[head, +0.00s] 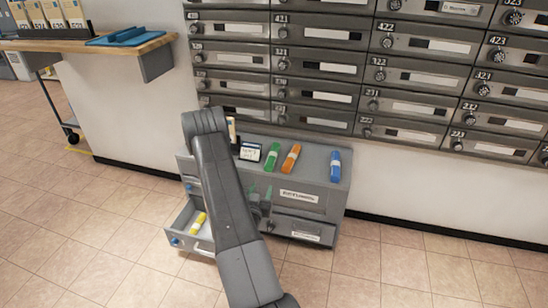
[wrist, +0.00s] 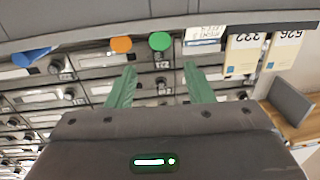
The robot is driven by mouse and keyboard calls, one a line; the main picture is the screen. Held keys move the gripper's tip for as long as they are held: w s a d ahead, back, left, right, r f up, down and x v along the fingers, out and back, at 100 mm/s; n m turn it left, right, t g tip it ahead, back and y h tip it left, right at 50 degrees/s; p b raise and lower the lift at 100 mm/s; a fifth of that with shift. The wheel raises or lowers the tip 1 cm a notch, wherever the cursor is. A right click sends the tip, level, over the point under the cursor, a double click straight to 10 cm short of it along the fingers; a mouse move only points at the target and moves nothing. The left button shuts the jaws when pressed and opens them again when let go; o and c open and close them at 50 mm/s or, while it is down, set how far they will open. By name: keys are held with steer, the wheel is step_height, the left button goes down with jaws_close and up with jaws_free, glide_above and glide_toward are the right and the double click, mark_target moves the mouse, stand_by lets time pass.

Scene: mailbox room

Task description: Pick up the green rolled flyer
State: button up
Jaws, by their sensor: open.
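The green rolled flyer (head: 272,157) lies on top of the grey cabinet (head: 313,172), left of the orange roll. In the wrist view its round green end (wrist: 160,41) shows near the top edge, just beyond and between my fingertips. My gripper (head: 261,190) has green fingers and is in front of the cabinet, below the flyer in the head picture. In the wrist view my gripper (wrist: 158,70) is open with nothing between its fingers. My arm hides part of the cabinet's left side.
An orange roll (head: 291,158) lies close right of the green one; a blue roll (head: 335,166) lies farther right. A small sign (head: 250,152) stands left. An open drawer (head: 178,217) holds a yellow roll (head: 198,223). Mailboxes (head: 320,62) cover the wall behind.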

mark_target(268, 168)
steer(key=x, duration=1.1)
steer(key=shift+w+b, duration=0.1)
steer(key=shift+b, duration=0.2)
steer(key=shift+b+x, duration=0.3)
steer(key=shift+x, duration=0.5)
steer(key=c, duration=0.8)
steer(key=shift+r, duration=0.25)
steer(key=shift+r+p, duration=0.45)
steer(key=shift+r, duration=1.35)
steer(key=b+v, duration=0.2)
steer(key=v, duration=0.6)
